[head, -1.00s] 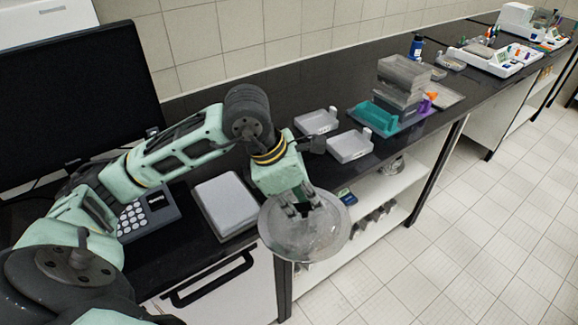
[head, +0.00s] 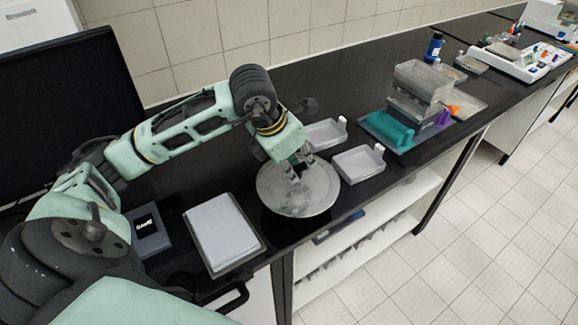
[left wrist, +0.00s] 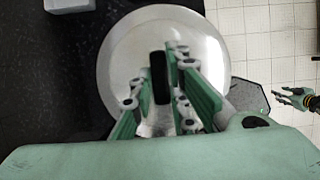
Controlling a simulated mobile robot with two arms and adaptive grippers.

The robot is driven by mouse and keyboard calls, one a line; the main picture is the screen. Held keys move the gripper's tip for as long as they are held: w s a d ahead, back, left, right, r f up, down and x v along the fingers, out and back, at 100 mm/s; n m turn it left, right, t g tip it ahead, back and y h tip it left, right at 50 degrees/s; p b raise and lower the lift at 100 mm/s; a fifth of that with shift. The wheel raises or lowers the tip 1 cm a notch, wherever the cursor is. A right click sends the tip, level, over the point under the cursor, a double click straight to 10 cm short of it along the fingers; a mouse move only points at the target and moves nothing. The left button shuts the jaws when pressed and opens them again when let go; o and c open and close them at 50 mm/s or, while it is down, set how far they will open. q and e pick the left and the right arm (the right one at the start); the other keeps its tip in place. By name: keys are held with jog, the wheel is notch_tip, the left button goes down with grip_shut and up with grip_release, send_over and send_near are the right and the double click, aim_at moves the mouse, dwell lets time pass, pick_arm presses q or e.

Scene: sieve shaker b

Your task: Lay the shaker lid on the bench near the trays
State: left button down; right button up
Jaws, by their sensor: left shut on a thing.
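The shaker lid (head: 312,203) is a round, shiny, clear-grey disc with a black knob, seen in the left wrist view (left wrist: 160,78). My left gripper (head: 296,172) is shut on the knob from above. The lid is over the front part of the black bench (head: 210,165), roughly level, with a dark shadow below; it looks slightly above the surface. Two white trays, the nearer (head: 350,176) and the farther (head: 318,143), stand just right of and behind the lid. My right gripper (left wrist: 292,98) shows small at the right of the left wrist view, over the floor; its opening is unclear.
A grey-white flat-topped device (head: 222,232) and a dark keypad box (head: 148,232) stand left of the lid. A teal rack (head: 388,128) and stacked clear boxes (head: 420,85) stand farther right. The bench's front edge is close to the lid.

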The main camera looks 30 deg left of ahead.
pick_arm(q)
jog(key=w+a+f, duration=0.1)
jog(key=w+a+f+p, duration=0.1)
jog(key=a, duration=0.1)
jog(key=shift+w+a, duration=0.1)
jog(key=shift+w, duration=0.05)
jog(key=shift+w+a+f+p, duration=0.2)
jog(key=shift+w+a+f, duration=0.1)
jog(key=shift+f, duration=0.15)
jog(key=shift+w+a+f+p, duration=0.15)
jog(key=shift+w+a+f, duration=0.1)
jog(key=shift+f, duration=0.2)
notch_tip(320, 180, down, 2)
jog(key=shift+s+f+p, duration=0.15)
jog(key=shift+f+p, duration=0.05)
jog(key=shift+p, duration=0.4)
jog(key=shift+f, duration=0.6)
jog(key=c, duration=2.1)
grip_release()
jog(key=o, duration=0.4)
pick_arm(e)
jog(key=r, duration=0.1)
jog(key=w+r, duration=0.1)
jog(key=r, duration=0.1)
jog(key=shift+w+d+r, duration=0.15)
jog(key=shift+w, duration=0.05)
